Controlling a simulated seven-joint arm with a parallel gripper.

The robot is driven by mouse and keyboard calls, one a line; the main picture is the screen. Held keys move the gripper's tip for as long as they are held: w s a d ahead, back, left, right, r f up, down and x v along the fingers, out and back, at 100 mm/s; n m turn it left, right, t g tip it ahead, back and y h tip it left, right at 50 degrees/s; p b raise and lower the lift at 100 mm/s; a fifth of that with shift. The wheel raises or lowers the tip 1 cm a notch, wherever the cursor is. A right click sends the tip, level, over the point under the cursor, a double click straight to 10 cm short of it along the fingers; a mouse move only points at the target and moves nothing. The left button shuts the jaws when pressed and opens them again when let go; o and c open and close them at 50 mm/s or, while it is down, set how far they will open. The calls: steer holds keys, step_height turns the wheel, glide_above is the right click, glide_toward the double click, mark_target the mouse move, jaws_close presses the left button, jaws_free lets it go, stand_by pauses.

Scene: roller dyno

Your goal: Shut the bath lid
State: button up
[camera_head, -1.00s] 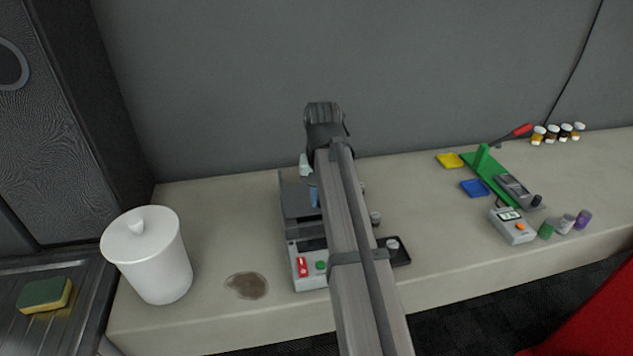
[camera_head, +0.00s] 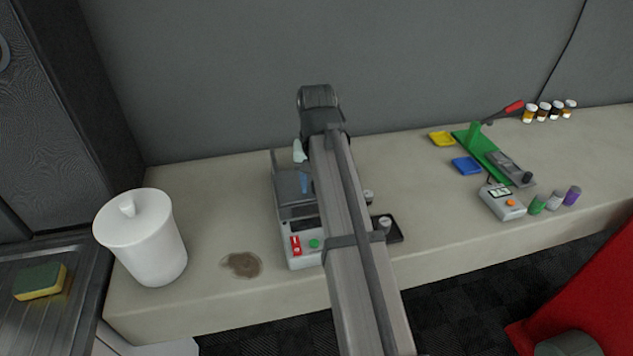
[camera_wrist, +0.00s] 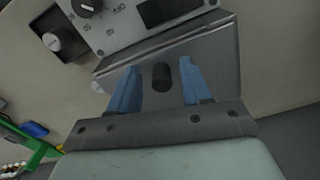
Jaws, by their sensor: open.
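The bath is a grey box whose front panel (camera_head: 306,250) carries a red switch and a green button. Its grey metal lid (camera_head: 291,184) is at the back part, partly hidden by my arm; its exact angle is hard to tell. In the wrist view the lid (camera_wrist: 215,62) fills the middle, with a black knob (camera_wrist: 161,77) on it. My gripper (camera_wrist: 157,72) is open, its two blue fingers on either side of the knob with gaps between. A blue finger also shows over the lid in the head view.
A white lidded pot (camera_head: 148,245) stands left, near a brown stain (camera_head: 241,265). A black tray (camera_head: 392,230) is right of the bath. Further right are a green stand (camera_head: 490,155), a grey meter (camera_head: 502,202) and several small jars. A wall runs behind the bench.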

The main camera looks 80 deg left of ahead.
step_height(320, 180, up, 14)
stand_by(0.6)
steer(key=shift+w+f, duration=0.1)
steer(key=shift+f, duration=0.05)
stand_by(0.3)
